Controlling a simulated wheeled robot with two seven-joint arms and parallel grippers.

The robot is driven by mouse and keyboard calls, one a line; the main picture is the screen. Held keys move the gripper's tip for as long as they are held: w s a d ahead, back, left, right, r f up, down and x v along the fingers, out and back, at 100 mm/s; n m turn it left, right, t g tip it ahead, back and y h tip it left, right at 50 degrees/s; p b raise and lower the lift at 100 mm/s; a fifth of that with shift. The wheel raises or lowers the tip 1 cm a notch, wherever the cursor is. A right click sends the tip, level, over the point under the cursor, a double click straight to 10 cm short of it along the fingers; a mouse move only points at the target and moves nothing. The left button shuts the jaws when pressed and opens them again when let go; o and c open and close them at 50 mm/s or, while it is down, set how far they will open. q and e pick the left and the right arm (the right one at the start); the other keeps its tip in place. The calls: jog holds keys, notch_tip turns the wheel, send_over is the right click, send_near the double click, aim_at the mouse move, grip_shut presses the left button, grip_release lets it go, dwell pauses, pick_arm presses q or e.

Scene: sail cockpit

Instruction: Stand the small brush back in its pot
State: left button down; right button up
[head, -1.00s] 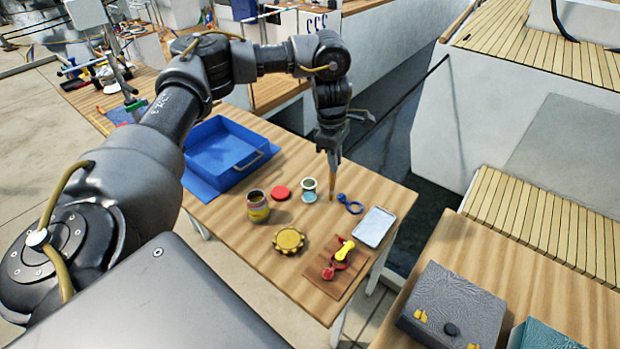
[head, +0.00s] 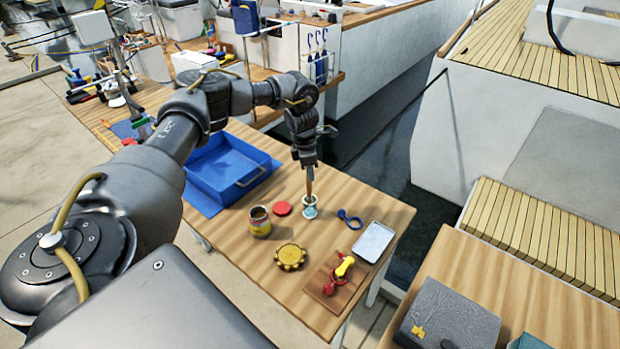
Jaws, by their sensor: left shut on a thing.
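My left gripper (head: 308,166) points down over the table and is shut on the small brush (head: 309,184), whose thin brown length hangs below the fingers. The brush is upright and its lower end meets the mouth of a small pot (head: 310,208) with a white rim and teal side. I cannot tell how deep in the pot the brush end is. My right gripper is not in view.
Near the pot are a red disc (head: 282,208), a yellow-labelled can (head: 260,222) and blue ring-handled item (head: 349,219). A blue tray (head: 222,170), yellow scalloped dish (head: 290,257), white tray (head: 374,242) and brown board (head: 335,286) with red and yellow items surround them.

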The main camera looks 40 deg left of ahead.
aim_at(310, 196)
pick_arm(q)
notch_tip(310, 196, down, 3)
jog(key=shift+f+p, duration=0.1)
jog(key=shift+p, duration=0.6)
jog(key=shift+f, duration=0.3)
jog(key=shift+f, duration=0.15)
jog(key=c, duration=1.3)
grip_release()
